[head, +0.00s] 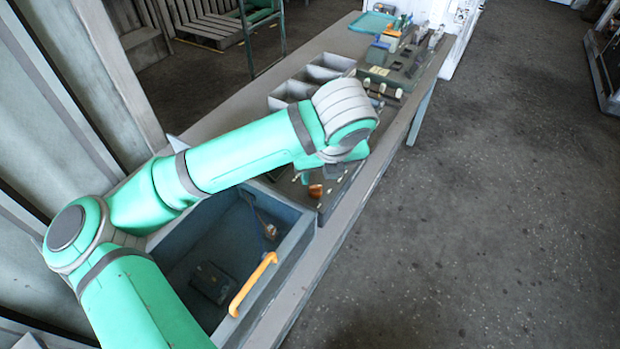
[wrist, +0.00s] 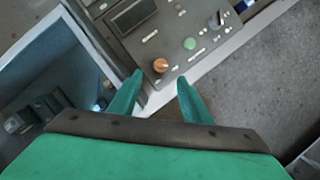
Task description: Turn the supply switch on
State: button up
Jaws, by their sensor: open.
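A dark grey control panel (wrist: 170,35) lies under my gripper in the wrist view. It carries an orange-copper knob (wrist: 160,65), a green button (wrist: 190,43), a dark knob with a pale edge (wrist: 217,20) and a dark display window (wrist: 132,15). The labels are too small to read, so I cannot tell which control is the supply switch. My gripper (wrist: 161,76) is open and empty, its two teal fingertips apart just short of the orange knob. In the head view, my wrist covers much of the panel, and the orange knob (head: 315,190) shows beside it.
A blue-grey open bin (head: 295,240) with a yellow-orange handle (head: 252,285) stands in front of the panel, with a dark box (head: 212,283) inside. Grey trays (head: 292,92) and another equipment unit (head: 395,70) stand farther along the bench.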

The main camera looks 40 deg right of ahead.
aim_at(316, 188)
jog(key=x, duration=0.9)
jog(key=shift+s+d, duration=0.1)
jog(key=shift+d, duration=0.1)
jog(key=shift+w+a+f, duration=0.2)
jog(key=shift+f, duration=0.15)
jog(key=c, duration=1)
jog(key=shift+c, duration=0.2)
